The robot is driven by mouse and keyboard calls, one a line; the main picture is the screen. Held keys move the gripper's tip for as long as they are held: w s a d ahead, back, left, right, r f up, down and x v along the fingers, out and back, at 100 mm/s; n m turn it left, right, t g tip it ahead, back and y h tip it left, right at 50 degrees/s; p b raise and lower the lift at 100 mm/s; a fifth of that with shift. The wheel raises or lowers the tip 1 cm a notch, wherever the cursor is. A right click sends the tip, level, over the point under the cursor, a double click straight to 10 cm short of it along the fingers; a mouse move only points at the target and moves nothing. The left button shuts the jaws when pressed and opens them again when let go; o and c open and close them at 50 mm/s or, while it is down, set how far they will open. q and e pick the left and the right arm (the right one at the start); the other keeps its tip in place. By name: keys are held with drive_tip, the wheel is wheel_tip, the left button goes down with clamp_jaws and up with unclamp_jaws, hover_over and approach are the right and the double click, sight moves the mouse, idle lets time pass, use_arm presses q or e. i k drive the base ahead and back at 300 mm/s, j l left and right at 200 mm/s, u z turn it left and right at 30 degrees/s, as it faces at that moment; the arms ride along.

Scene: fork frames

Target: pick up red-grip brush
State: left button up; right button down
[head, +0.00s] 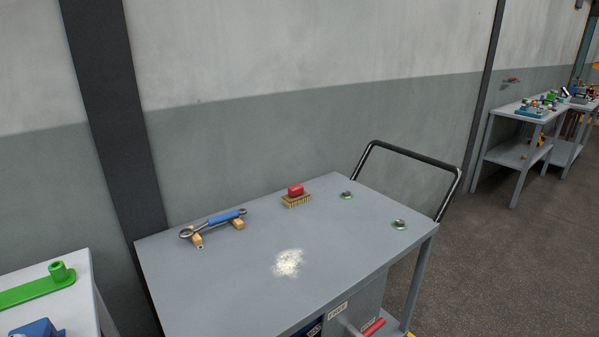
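The red-grip brush (296,196) stands on the grey cart top (220,285), towards its back edge. Its red grip is on top and its tan bristles face down on the surface. Nothing touches it. Neither of my grippers shows in the head view.
A blue-handled wrench (225,217) rests on two small wooden blocks left of the brush. A patch of white powder (288,263) lies in front. Two small metal parts (347,195) (399,224) sit to the right, near the black cart handle (405,152). A wall stands behind.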

sight(297, 195)
drive_tip(key=i+l+u, duration=0.1)
drive_tip(key=l, duration=0.35)
drive_tip(key=i+l+u, duration=0.1)
drive_tip(key=i+l, duration=0.15)
drive_tip(key=l, duration=0.2)
drive_tip(key=i+l+u, duration=0.1)
drive_tip(key=l, duration=0.35)
drive_tip(key=i+l+u, duration=0.1)
drive_tip(key=l, duration=0.4)
drive_tip(key=i+l+u, duration=0.1)
drive_tip(key=l, duration=0.4)
drive_tip(key=i+l+u, duration=0.1)
drive_tip(key=i+l, duration=0.15)
drive_tip(key=l, duration=0.25)
